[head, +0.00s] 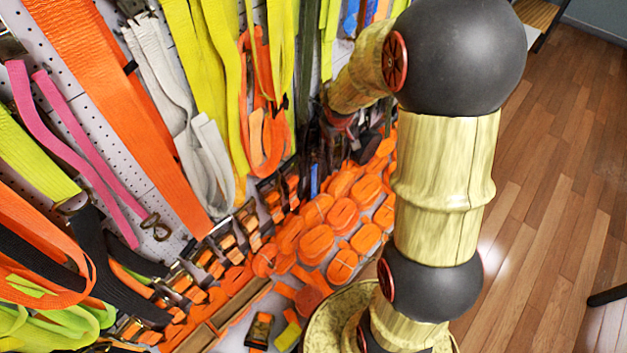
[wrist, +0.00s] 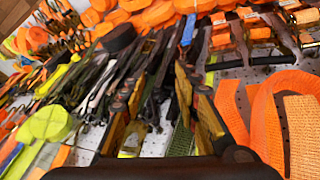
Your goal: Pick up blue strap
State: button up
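My gripper (wrist: 160,88) is open, its two fingers apart in the wrist view, with dark hanging straps behind the gap and nothing clearly held. In the head view the gripper end is low against the wall and mostly lost among dark straps. A narrow blue strap piece (wrist: 188,29) shows beyond and slightly right of the fingertips in the wrist view. A small blue piece (head: 315,181) shows among dark straps in the head view. Wider blue straps (head: 350,18) hang at the top of the head view, partly hidden by my arm. I cannot tell which one is the task's blue strap.
Yellow, grey, pink and orange straps (head: 95,85) hang crowded on a white pegboard. Rolled orange straps (head: 316,243) fill the lower shelf near my arm. In the wrist view orange loops (wrist: 265,110) hang close on the right. The wood floor (head: 560,190) at right is mostly clear.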

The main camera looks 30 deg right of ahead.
jog(key=w+d+f+n+y+p, duration=0.1)
jog(key=w+d+f+p, duration=0.15)
jog(key=f, duration=0.65)
jog(key=w+d+f+p, duration=0.15)
jog(key=d+f, duration=0.25)
jog(key=f, duration=0.5)
jog(key=n+t+y+p, duration=0.2)
jog(key=n+t+y, duration=0.1)
jog(key=t+y, duration=0.15)
send_near(315, 179)
jog(key=w, duration=0.1)
jog(key=shift+g, duration=0.35)
jog(key=shift+b+x, duration=0.6)
jog(key=shift+x, duration=3.35)
jog(key=shift+s+a, duration=0.1)
jog(key=shift+s, duration=0.1)
jog(key=c, duration=0.3)
grip_shut()
